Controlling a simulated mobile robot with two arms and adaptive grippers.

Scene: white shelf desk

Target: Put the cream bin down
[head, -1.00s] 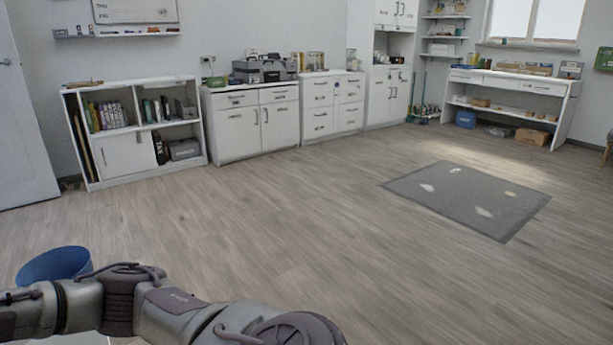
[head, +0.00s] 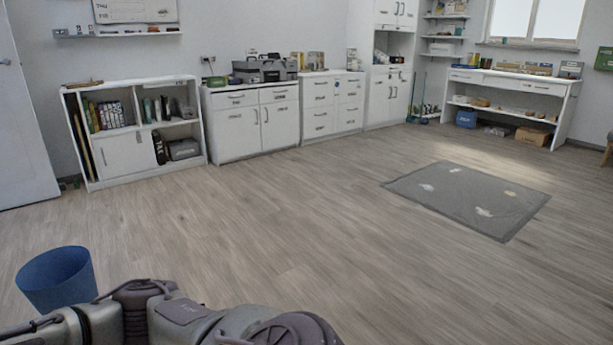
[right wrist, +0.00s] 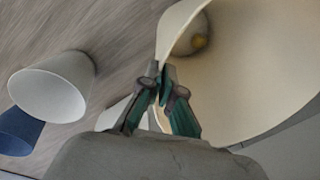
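The cream bin (right wrist: 250,70) fills the right of the right wrist view, its open mouth toward the camera. My right gripper (right wrist: 162,84) is at the bin's rim; its two green-grey fingers are closed together with the bin wall between them. The cream bin and both grippers are out of sight in the head view.
A white bin (right wrist: 50,88) and a blue bin (right wrist: 18,130) stand left of the gripper. The blue bin also shows in the head view (head: 56,282). Wood floor (head: 300,220) is clear around a grey mat (head: 470,198). White cabinets (head: 250,122) line the wall.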

